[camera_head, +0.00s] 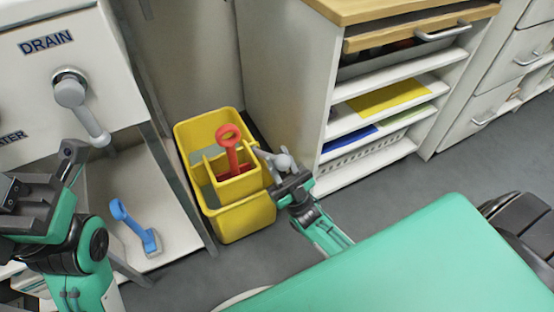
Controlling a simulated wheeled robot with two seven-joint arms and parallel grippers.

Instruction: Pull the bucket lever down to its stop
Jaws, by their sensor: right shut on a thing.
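The yellow bucket (238,218) stands on the floor beside the drain unit. A light grey lever (266,156) with a rounded end sticks out from the bucket's right side near the rim. My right gripper (284,174) is at the lever's outer end and shut on it; its jaws hide part of that end. A red handle with a ring top (229,137) stands upright in the bucket's yellow insert. My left gripper (73,157) is at the left, in front of the drain unit and away from the bucket; its jaw opening does not show clearly.
The white drain unit (105,60) with a grey tap handle (82,108) is at the left. A shelf cabinet (285,80) stands close behind the bucket at right. Grey floor (420,178) is open to the right.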

